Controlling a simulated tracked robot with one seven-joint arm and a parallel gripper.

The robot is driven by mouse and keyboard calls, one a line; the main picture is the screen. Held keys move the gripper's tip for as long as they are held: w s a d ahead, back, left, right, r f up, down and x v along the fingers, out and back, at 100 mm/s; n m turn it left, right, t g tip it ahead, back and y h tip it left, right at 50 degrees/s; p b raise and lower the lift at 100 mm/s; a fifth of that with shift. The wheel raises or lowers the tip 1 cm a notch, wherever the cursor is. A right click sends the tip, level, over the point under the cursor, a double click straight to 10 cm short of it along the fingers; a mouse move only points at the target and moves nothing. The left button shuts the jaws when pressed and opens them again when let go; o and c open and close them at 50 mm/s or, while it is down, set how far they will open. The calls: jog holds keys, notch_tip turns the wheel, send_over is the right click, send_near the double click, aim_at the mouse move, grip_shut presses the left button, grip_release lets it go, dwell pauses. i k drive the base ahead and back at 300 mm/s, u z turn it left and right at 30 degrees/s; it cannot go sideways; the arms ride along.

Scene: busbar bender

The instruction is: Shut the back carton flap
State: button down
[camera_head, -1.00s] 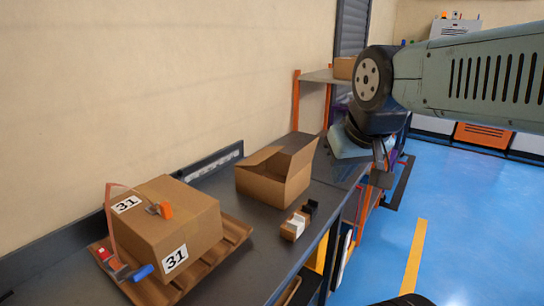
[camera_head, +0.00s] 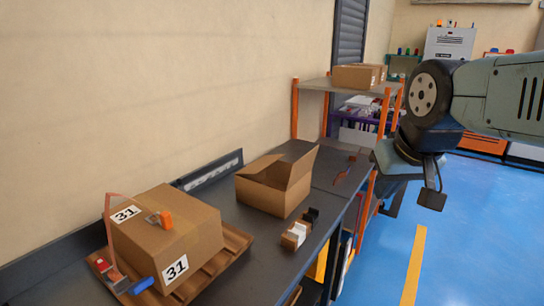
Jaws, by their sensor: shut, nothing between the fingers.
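The open brown carton (camera_head: 272,198) stands on the dark workbench (camera_head: 225,225), in the middle of the view. A flap on its far right side (camera_head: 302,166) stands up and leans outward. Another flap (camera_head: 260,164) along its wall side lies lower, at a slant; I cannot tell how far it is folded. My gripper (camera_head: 432,198) hangs to the right of the bench, over the blue floor and well apart from the carton. It is shut and empty.
A taped carton marked 31 (camera_head: 168,240) sits on a pallet (camera_head: 235,245) at the near left, with a tape tool (camera_head: 120,277) beside it. An orange-posted shelf (camera_head: 345,86) with boxes stands behind.

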aim_at(260, 165)
jog(key=i, duration=1)
